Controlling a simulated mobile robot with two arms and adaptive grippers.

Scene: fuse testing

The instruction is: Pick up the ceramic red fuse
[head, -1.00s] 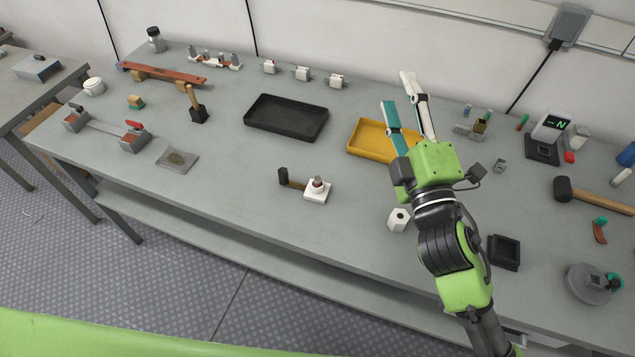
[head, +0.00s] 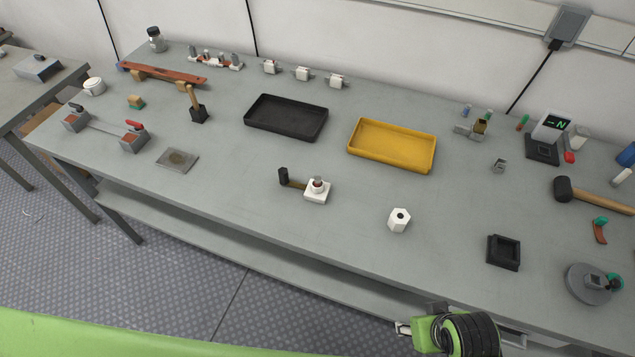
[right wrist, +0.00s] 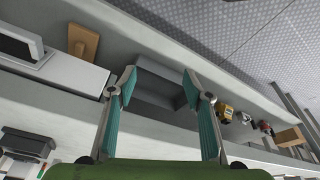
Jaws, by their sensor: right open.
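No piece in view is clearly the ceramic red fuse. My left gripper is not in view.
A black tray (head: 287,137) and a yellow tray (head: 393,167) lie empty mid-table. A hammer (head: 600,193) lies at right.

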